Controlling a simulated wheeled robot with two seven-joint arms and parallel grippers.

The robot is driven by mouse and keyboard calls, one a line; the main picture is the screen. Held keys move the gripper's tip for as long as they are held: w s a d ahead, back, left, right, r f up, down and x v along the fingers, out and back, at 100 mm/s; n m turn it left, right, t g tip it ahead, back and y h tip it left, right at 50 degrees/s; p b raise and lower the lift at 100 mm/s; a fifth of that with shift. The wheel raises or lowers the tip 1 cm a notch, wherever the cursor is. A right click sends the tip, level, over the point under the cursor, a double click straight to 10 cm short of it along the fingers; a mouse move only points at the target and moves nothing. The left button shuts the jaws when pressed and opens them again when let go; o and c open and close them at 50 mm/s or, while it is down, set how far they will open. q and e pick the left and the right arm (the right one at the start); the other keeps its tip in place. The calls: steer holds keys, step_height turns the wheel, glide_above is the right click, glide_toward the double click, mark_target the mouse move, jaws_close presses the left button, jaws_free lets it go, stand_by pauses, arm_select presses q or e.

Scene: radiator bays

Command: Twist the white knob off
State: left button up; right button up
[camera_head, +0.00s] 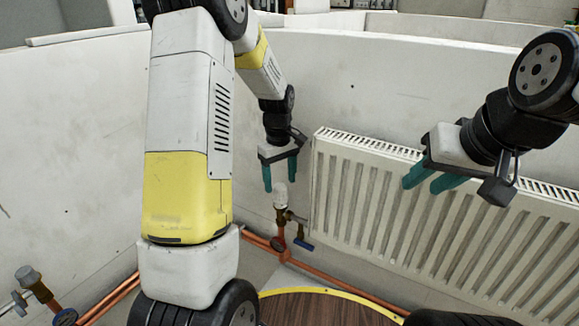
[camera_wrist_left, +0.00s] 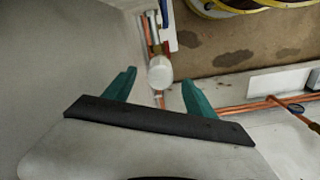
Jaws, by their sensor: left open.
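The white knob (camera_head: 281,195) sits on top of a brass valve at the left end of the radiator (camera_head: 400,215). My left gripper (camera_head: 280,175) is just above it in the head view, with its teal fingers pointing down, open and empty. In the left wrist view the knob (camera_wrist_left: 160,73) shows as a round white cap. It lies ahead of the gap between the spread fingers of my left gripper (camera_wrist_left: 158,92). My right gripper (camera_head: 423,182) is in front of the radiator, its two teal fingers apart and nothing between them.
Copper pipes (camera_head: 345,287) run along the floor below the radiator. A small blue-handled valve (camera_head: 304,243) is below the knob. Another valve with a grey cap (camera_head: 28,277) stands at the lower left. Pale walls (camera_head: 90,140) enclose the bay.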

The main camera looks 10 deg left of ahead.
mark_target(281, 195)
arm_select(q)
step_height(281, 195, down, 6)
steer(key=shift+f, duration=0.1)
stand_by(0.4)
jaws_close()
steer(key=shift+f, duration=0.1)
stand_by(0.4)
steer(key=n, duration=0.5)
